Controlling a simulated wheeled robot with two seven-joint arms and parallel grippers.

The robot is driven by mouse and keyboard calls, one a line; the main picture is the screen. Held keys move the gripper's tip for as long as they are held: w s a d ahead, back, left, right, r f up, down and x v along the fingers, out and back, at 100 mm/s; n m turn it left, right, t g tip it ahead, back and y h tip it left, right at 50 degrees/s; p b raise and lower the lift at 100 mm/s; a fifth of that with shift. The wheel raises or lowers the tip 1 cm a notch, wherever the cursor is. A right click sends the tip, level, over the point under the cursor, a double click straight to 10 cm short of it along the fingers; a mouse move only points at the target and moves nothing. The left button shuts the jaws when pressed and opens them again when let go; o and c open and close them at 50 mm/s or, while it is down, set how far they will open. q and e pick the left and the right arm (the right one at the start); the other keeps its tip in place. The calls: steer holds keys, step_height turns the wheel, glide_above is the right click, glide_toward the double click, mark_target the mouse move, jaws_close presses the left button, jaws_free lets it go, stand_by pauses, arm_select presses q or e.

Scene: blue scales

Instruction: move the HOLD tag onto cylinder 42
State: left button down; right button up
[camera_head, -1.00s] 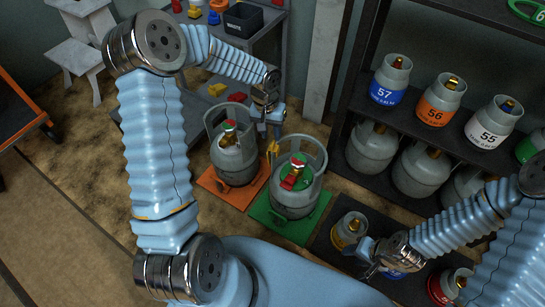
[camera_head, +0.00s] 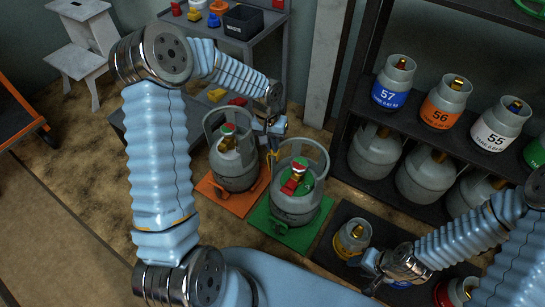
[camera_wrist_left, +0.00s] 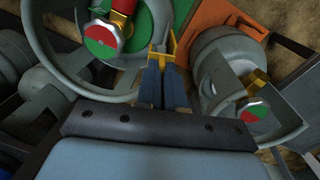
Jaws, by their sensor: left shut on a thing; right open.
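My left gripper (camera_head: 272,150) is shut on a small yellow tag and holds it between two grey cylinders. In the left wrist view, the fingers (camera_wrist_left: 165,82) point at the yellow tag (camera_wrist_left: 161,50); no writing on it is readable. One cylinder (camera_head: 236,170) stands on an orange scale (camera_head: 222,200). The other cylinder (camera_head: 296,207), with a red and green top, stands on a green scale (camera_head: 285,232). No number is legible on either, so I cannot tell which is 42. My right gripper (camera_head: 372,270) is open near a smaller yellow-banded cylinder (camera_head: 351,239).
A dark shelf (camera_head: 430,145) at the right holds cylinders labelled 57 (camera_head: 391,90), 56 (camera_head: 440,110) and 55 (camera_head: 495,135), with larger grey ones below. A workbench with a black bin (camera_head: 243,22) stands behind. A grey post (camera_head: 324,60) rises between bench and shelf.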

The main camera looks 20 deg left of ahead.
arm_select(q)
steer(key=shift+r+p, duration=1.3)
steer(key=shift+r, duration=0.7)
steer(key=shift+s, duration=0.1)
